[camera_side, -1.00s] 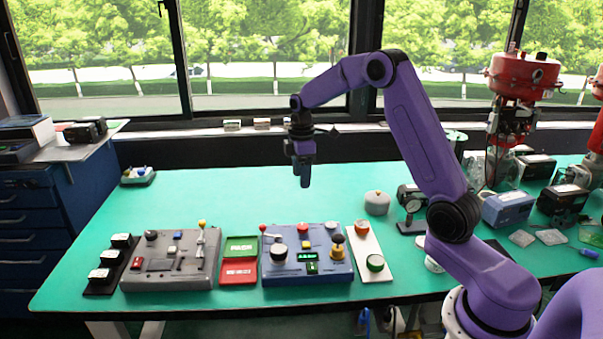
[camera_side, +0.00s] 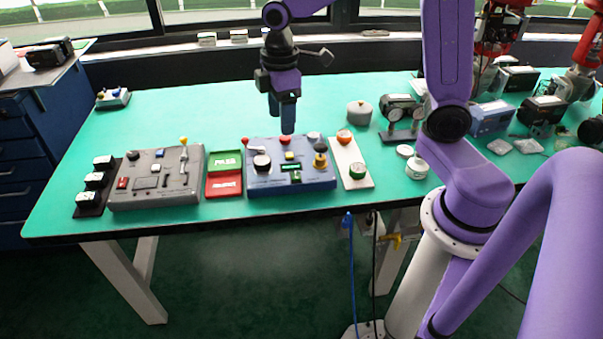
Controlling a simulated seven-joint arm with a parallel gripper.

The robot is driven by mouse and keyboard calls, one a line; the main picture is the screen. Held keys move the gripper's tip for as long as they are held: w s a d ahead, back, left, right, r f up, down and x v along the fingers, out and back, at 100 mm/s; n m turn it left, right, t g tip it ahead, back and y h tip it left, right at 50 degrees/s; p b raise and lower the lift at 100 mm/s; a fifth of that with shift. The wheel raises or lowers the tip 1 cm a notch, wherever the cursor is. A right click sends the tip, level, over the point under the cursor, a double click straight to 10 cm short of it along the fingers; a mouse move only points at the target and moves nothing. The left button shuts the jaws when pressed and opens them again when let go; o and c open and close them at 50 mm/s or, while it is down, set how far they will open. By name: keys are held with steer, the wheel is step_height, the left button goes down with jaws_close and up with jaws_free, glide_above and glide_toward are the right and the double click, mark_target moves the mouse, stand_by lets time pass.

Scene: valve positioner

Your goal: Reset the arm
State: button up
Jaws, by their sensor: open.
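My gripper (camera_side: 282,128) hangs pointing down from my purple arm, above the back edge of the blue control box. Its jaws are seen nearly edge-on and hold nothing that I can see. The blue control box (camera_side: 262,183) has a black knob, a red button, a small green display, a yellow-and-black knob and a red-tipped lever. In the picture the fingertips lie just above the red button (camera_side: 285,141); I see no clear contact, and the height gap is hard to judge.
A grey control box (camera_side: 190,193) and green and red trays (camera_side: 225,187) lie to the left. A white button plate (camera_side: 343,150) is at the right. Black switches (camera_side: 89,198) stand far left. Valve equipment (camera_side: 492,118) crowds the right.

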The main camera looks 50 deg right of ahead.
steer(key=s, duration=2.3)
steer(key=shift+s+a+f+n, duration=0.15)
steer(key=shift+a+f+n, duration=0.05)
steer(key=shift+f+n, duration=0.1)
